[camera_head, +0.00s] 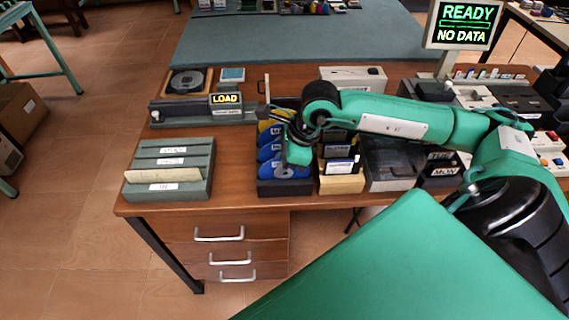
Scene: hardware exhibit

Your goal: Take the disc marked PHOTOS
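Blue discs (283,170) with pale labels stand in a dark rack (285,188) near the front edge of the desk. Something yellow shows behind them. The labels are too small to read, so I cannot tell which disc is marked PHOTOS. My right arm reaches in from the right, and its wrist hangs over the rack, hiding part of the discs. My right gripper (277,112) is above the back of the rack; its fingers are small and partly hidden, so I cannot tell if it is open or shut. My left gripper is not in view.
A grey slotted holder (170,188) stands at the left of the desk. A LOAD device (195,113) stands behind it. Black cards in a wooden block (340,184) stand right of the discs. A screen (460,24) reads READY, NO DATA. Bare desk lies between holder and rack.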

